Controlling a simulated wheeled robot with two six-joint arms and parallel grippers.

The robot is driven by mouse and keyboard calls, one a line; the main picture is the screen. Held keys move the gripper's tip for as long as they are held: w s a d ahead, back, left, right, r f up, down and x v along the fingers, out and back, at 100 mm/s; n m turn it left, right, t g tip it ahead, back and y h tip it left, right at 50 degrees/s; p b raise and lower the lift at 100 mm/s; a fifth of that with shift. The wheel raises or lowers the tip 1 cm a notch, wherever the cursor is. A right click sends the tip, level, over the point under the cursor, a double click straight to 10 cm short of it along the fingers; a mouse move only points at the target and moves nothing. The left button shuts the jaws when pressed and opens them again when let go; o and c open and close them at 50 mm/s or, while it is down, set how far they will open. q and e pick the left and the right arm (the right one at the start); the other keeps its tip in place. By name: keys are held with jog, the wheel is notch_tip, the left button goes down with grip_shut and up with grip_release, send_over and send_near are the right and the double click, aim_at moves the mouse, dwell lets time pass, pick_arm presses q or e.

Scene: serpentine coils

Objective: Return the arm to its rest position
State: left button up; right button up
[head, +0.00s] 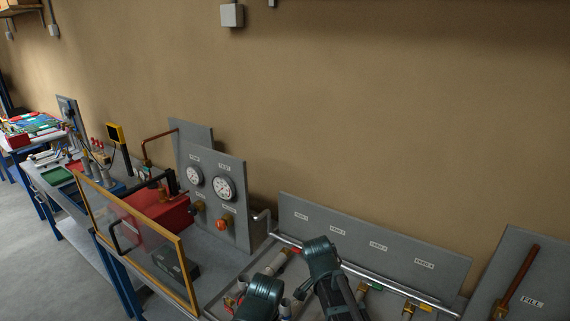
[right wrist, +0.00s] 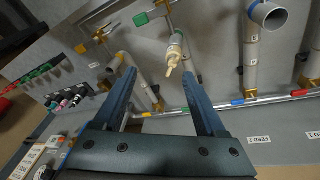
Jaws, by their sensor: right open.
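My dark right arm (head: 322,262) shows at the bottom centre of the head view, over the bench in front of the grey panel with labels. Its gripper cannot be made out there. In the right wrist view my right gripper (right wrist: 159,75) is open, with its two blue fingers well apart. A pale nozzle-like fitting with a green band (right wrist: 175,52) shows between and beyond the fingertips; I see no contact. Nothing is held between the fingers. My left gripper is not in view.
A grey labelled panel (head: 374,250) and a metal rail (head: 385,283) stand behind the arm. A gauge panel (head: 221,196) and an orange-framed clear guard (head: 138,235) are to the left. Grey pipes (right wrist: 251,62) surround the right gripper in the wrist view.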

jog(key=s+d+n+t+y, duration=0.1)
jog(key=s+d+n+y, duration=0.35)
jog(key=n, duration=0.75)
jog(key=s+a+f+n+h+b, duration=0.1)
jog(key=s+a+f+n+b, duration=0.1)
jog(key=a+f+b, duration=0.4)
jog(key=s+a+f+n+g+h+b, duration=0.1)
jog(key=s+a+f+b, duration=0.4)
jog(key=f+b, duration=0.9)
jog(key=shift+a+f+n+h, duration=0.35)
jog(key=shift+a+n, duration=0.25)
jog(key=shift+a, duration=0.1)
